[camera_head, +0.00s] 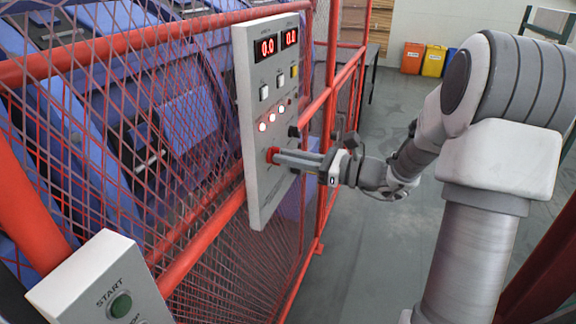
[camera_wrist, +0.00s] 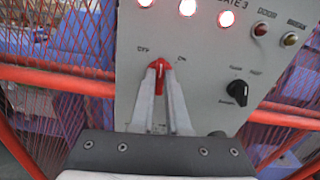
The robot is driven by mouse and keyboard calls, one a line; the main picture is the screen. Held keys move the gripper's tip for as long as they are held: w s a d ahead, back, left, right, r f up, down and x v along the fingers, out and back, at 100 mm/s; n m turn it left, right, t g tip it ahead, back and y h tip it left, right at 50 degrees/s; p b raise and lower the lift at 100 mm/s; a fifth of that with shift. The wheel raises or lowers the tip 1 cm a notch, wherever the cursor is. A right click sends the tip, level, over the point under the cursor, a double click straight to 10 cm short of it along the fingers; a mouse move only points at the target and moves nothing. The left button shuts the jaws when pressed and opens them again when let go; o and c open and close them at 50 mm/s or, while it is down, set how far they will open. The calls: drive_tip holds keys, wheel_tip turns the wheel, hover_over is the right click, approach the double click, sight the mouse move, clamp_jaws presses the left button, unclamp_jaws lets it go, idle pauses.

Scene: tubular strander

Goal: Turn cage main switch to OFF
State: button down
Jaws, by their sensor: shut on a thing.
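The cage main switch is a small red rotary handle (camera_wrist: 160,84) low on a grey control panel (camera_head: 255,190). In the wrist view, a label that looks like OFF is at its upper left and one like ON at its upper right. The handle stands roughly upright in that view; which label it points to is hard to tell. My gripper (camera_wrist: 160,75) is shut on the red handle, one finger on each side. In the head view, my gripper (camera_head: 275,156) reaches the panel from the right, and the fingers partly hide the switch.
The panel hangs on a red mesh fence (camera_head: 120,45) with blue machinery behind. It has red displays (camera_head: 277,43) reading 0.0, lit lamps and a black knob (camera_wrist: 237,92). A START box (camera_head: 105,285) is at the lower left. Open floor (camera_head: 365,240) lies right of the fence.

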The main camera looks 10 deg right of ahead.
drive_tip(key=n+b, duration=0.7)
drive_tip(key=shift+s+a+f+b, duration=0.1)
drive_tip(key=shift+s+f+b, duration=0.05)
drive_tip(key=shift+b, duration=0.15)
drive_tip(key=shift+n, duration=0.4)
drive_tip(key=c, duration=0.9)
unclamp_jaws()
drive_tip(key=v, duration=1.7)
drive_tip(key=shift+s+p, duration=0.15)
drive_tip(key=shift+p, duration=0.2)
